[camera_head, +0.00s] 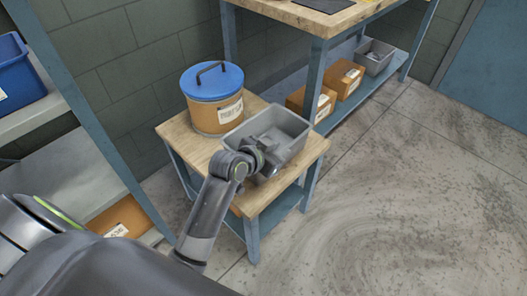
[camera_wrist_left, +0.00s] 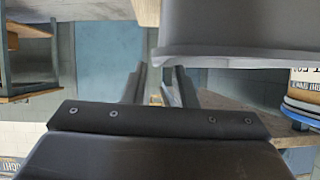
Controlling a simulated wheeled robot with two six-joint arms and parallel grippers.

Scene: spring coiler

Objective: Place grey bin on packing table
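The grey bin (camera_head: 272,132) is an open box on the small wood-topped stand (camera_head: 176,132), right of a drum. My left gripper (camera_head: 262,163) is at the bin's near left side. In the left wrist view, the grey bin (camera_wrist_left: 235,30) fills the upper right. The two fingers of my left gripper (camera_wrist_left: 158,85) stand apart with a gap between them, and the right finger meets the bin's edge. I cannot tell whether they touch its wall. The taller wood-topped bench, probably the packing table (camera_head: 310,18), stands at the back. My right gripper is out of view.
A brown drum with a blue lid (camera_head: 212,85) stands beside the bin. The bench's lower shelf holds cardboard boxes (camera_head: 343,80) and another grey bin (camera_head: 374,57). A shelf rack with a blue bin (camera_head: 18,75) is at the left. The floor at the right is clear.

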